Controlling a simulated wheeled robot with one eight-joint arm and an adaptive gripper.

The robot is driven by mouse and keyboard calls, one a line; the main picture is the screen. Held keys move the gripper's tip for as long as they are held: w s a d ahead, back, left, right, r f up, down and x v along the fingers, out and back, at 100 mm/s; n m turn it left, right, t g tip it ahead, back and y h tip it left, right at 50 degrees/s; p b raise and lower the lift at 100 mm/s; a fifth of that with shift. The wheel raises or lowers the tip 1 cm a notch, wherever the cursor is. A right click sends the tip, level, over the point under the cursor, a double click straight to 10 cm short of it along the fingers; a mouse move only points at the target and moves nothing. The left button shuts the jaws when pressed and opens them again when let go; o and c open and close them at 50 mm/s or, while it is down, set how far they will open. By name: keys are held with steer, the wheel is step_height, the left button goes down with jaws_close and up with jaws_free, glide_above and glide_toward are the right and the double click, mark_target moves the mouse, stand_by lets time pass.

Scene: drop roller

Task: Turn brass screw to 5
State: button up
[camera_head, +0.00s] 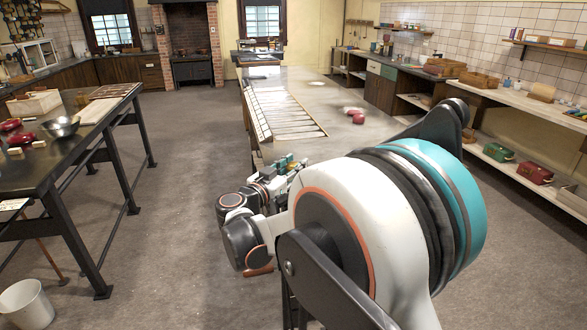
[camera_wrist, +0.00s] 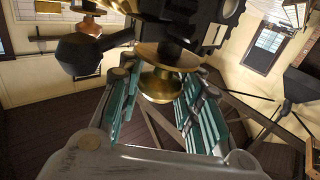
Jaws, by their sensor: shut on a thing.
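The brass screw (camera_wrist: 158,84) shows at the upper middle of the wrist view, with a wide round flange and a rounded knob facing me. It sits under a dark metal body (camera_wrist: 170,25). My gripper (camera_wrist: 158,92) is shut on the brass screw, with its teal-padded fingers on either side of the knob. No number scale or 5 mark is readable. In the head view my gripper (camera_head: 287,166) is small, over the near end of the long bench, and my arm hides much around it; I cannot make out the screw there.
The long pale bench (camera_head: 290,82) runs away from me, with a slatted panel (camera_head: 285,112) along its left side. A dark table (camera_head: 85,118) stands left, and a white bucket (camera_head: 27,304) on the floor. Open floor lies between.

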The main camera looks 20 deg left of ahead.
steer(key=shift+n+y, duration=0.5)
steer(key=shift+y, duration=0.2)
steer(key=o, duration=1.1)
steer(key=s, duration=0.4)
steer(key=s+a, duration=0.1)
steer(key=s, duration=0.3)
steer(key=s+a, duration=0.1)
steer(key=s, duration=0.2)
steer(key=shift+s, duration=0.4)
